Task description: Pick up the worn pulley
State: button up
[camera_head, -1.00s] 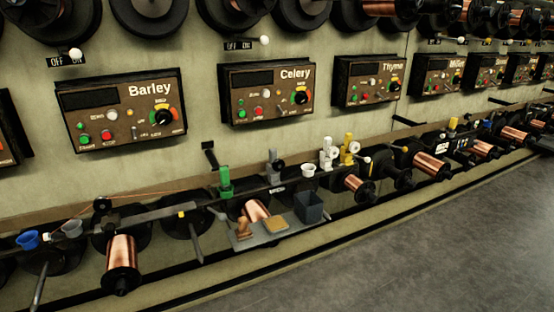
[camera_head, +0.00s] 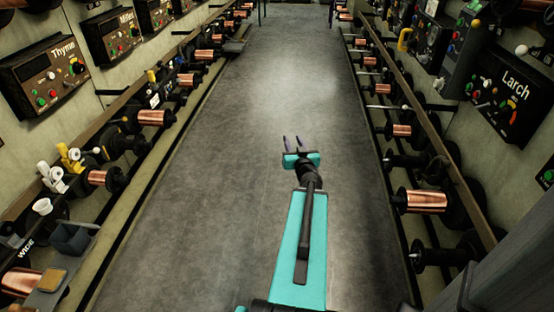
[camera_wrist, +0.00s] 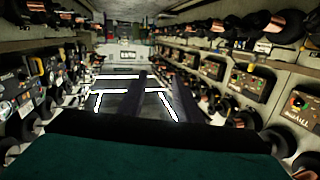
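My gripper (camera_head: 292,142) is over the grey aisle floor in the head view. Its two dark fingers are apart with nothing between them. The fingers also show apart and empty in the wrist view (camera_wrist: 158,98). No part can be told for sure as the worn pulley. White pulley-like wheels on a bracket (camera_head: 52,180) and a yellow pair (camera_head: 72,157) sit on the left rail in the head view, well left of my gripper. Wear on them is too small to see.
A grey tray (camera_head: 44,298) with a dark bin (camera_head: 74,240) and a tan block (camera_head: 51,281) juts from the left rail. A white cup (camera_head: 42,206) stands near it. Copper spools (camera_head: 426,201) line both sides. The floor (camera_head: 230,150) between is clear.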

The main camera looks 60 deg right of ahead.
jog(key=s+r+n+t+y+p, duration=0.1)
jog(key=s+r+n+t+p, duration=0.1)
jog(key=r, duration=0.5)
jog(key=shift+s+d+r, duration=0.15)
jog(key=shift+s+d, duration=0.15)
jog(key=shift+s, duration=0.5)
jog(key=shift+w, duration=0.1)
